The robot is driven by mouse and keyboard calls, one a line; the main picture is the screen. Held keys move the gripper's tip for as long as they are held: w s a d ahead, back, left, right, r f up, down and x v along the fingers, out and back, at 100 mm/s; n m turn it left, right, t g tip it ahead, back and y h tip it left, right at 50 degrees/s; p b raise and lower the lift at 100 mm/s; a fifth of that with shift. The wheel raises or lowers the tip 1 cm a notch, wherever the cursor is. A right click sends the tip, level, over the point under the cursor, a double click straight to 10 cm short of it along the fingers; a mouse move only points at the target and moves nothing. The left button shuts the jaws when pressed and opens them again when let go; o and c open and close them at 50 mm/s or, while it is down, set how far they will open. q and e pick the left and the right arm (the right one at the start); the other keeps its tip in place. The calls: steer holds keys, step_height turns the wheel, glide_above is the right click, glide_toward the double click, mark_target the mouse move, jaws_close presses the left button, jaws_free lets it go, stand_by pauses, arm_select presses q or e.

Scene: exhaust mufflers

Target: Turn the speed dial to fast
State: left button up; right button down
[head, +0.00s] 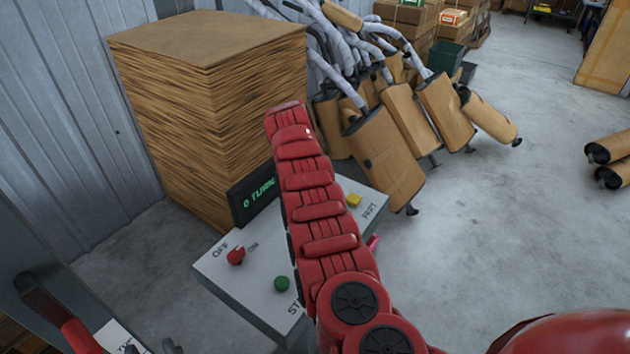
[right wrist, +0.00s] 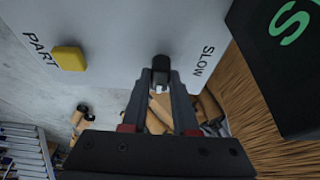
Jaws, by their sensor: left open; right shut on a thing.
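The speed dial (right wrist: 161,63) is a small dark knob on the pale control panel (right wrist: 115,25), beside the word SLOW in the right wrist view. My right gripper (right wrist: 161,78) is shut on the dial, its two dark fingers converging around it. Which way the dial points cannot be told, and no FAST label shows. In the head view, my red right arm crosses the panel (head: 240,275) and hides the dial and right gripper. My left gripper (head: 172,346) shows only partly at the bottom left edge, open and away from the panel.
The panel carries a red switch (head: 236,256) by OFF and ON, a green button (head: 282,283), a yellow button (head: 353,200) and a dark display (head: 254,194). A cardboard stack (head: 215,110) stands behind. Several mufflers (head: 385,155) lean beyond.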

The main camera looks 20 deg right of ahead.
stand_by(0.4)
steer(key=c, duration=0.7)
jaws_free()
steer(key=shift+r, duration=0.1)
steer(key=b+v, duration=0.3)
steer(key=v, duration=1.4)
steer(key=shift+r+b, duration=0.1)
steer(key=shift+b, duration=0.2)
